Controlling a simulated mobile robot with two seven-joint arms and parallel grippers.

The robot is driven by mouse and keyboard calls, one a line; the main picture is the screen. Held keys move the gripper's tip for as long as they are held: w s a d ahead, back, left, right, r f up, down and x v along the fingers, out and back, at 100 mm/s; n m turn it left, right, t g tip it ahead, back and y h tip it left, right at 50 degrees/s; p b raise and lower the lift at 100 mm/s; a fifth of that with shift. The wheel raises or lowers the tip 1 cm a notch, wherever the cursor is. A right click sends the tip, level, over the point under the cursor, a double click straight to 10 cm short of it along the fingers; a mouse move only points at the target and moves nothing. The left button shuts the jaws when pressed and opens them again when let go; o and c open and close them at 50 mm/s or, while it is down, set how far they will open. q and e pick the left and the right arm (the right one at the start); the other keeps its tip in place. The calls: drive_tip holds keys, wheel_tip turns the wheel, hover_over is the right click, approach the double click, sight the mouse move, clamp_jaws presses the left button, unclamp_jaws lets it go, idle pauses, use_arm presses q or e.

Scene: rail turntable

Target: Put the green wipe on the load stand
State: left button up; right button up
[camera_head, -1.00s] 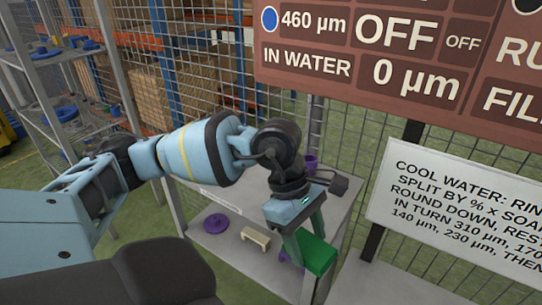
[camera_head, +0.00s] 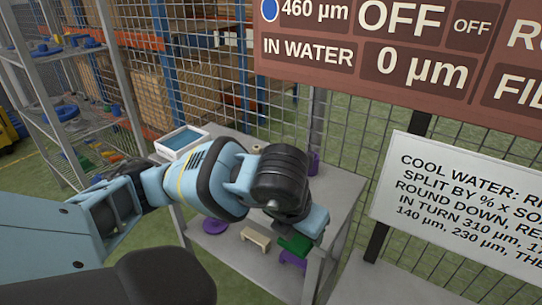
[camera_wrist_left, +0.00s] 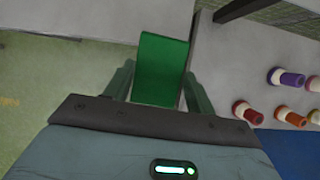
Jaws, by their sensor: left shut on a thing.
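My left gripper (camera_head: 297,236) is shut on the green wipe (camera_head: 294,245) at the front right of the grey shelf unit. In the left wrist view the green wipe (camera_wrist_left: 160,68) is a flat green block between the two fingers of my left gripper (camera_wrist_left: 160,88). In the head view my wrist hides part of it. A small beige bench-shaped stand (camera_head: 256,238) is on the lower shelf, left of the wipe. I cannot tell whether it is the load stand. My right gripper is not in view.
The grey shelf unit (camera_head: 335,212) bears a white tray with a blue inside (camera_head: 181,141). A purple disc (camera_head: 215,226) and a purple piece (camera_head: 292,259) are on its lower shelf. Several coloured spools (camera_wrist_left: 291,80) show in the wrist view. A white sign (camera_head: 460,195) stands right.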

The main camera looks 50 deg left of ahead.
use_arm(q)
drive_tip(key=shift+a+n, duration=0.1)
drive_tip(key=shift+n, duration=0.3)
drive_tip(key=w+a, duration=0.2)
drive_tip(key=w, duration=0.2)
drive_tip(key=w+a+f, duration=0.1)
drive_tip(key=w+a, duration=0.2)
drive_tip(key=w, duration=0.1)
drive_tip(key=w+a, duration=0.3)
drive_tip(key=w, duration=0.2)
drive_tip(key=shift+f, duration=0.2)
drive_tip(key=shift+w+a, duration=0.15)
drive_tip(key=shift+w, duration=0.15)
drive_tip(key=shift+f+p, duration=0.3)
drive_tip(key=shift+f, duration=1.5)
drive_tip(key=o, duration=1)
drive_tip(key=shift+f, duration=0.1)
drive_tip(key=shift+o, duration=0.2)
